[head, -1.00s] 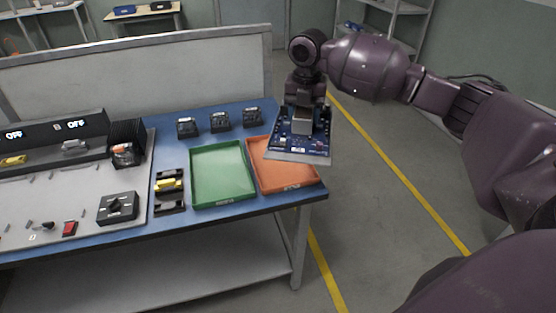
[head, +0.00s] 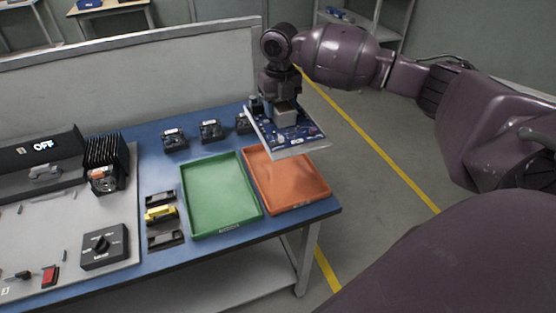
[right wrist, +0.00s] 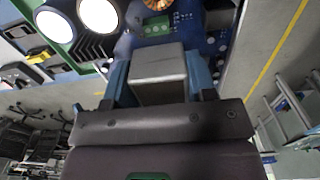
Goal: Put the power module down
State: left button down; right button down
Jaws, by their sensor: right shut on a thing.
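The power module (head: 288,134) is a blue circuit board on a pale plate, with a grey block and other parts on top. My right gripper (head: 284,108) is shut on its grey block and holds it above the table's back right, over the far edge of the orange tray (head: 290,204). In the right wrist view the grey block (right wrist: 158,78) sits between the two fingers, with the blue board beyond. The module hides part of the orange tray's far side. The green tray (head: 222,200) is empty. My left gripper is not in view.
The blue table (head: 160,262) also bears several black modules (head: 211,131) along the back, a yellow part (head: 160,213) in a black holder, and a grey panel (head: 60,245) with a switch. A grey partition (head: 130,85) stands behind. Floor is clear at right.

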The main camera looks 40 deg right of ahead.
jog(key=shift+f+b, duration=0.75)
jog(key=shift+f, duration=5.35)
jog(key=shift+f+b, duration=0.4)
jog(key=shift+f, duration=2.2)
jog(key=shift+f, duration=0.15)
jog(key=shift+c, duration=2.3)
grip_release()
jog(key=shift+r, duration=0.4)
notch_tip(320, 180, up, 11)
jog(key=p, duration=0.1)
jog(key=shift+r+p, duration=0.2)
jog(key=shift+p, duration=0.15)
jog(key=shift+s+f, duration=0.1)
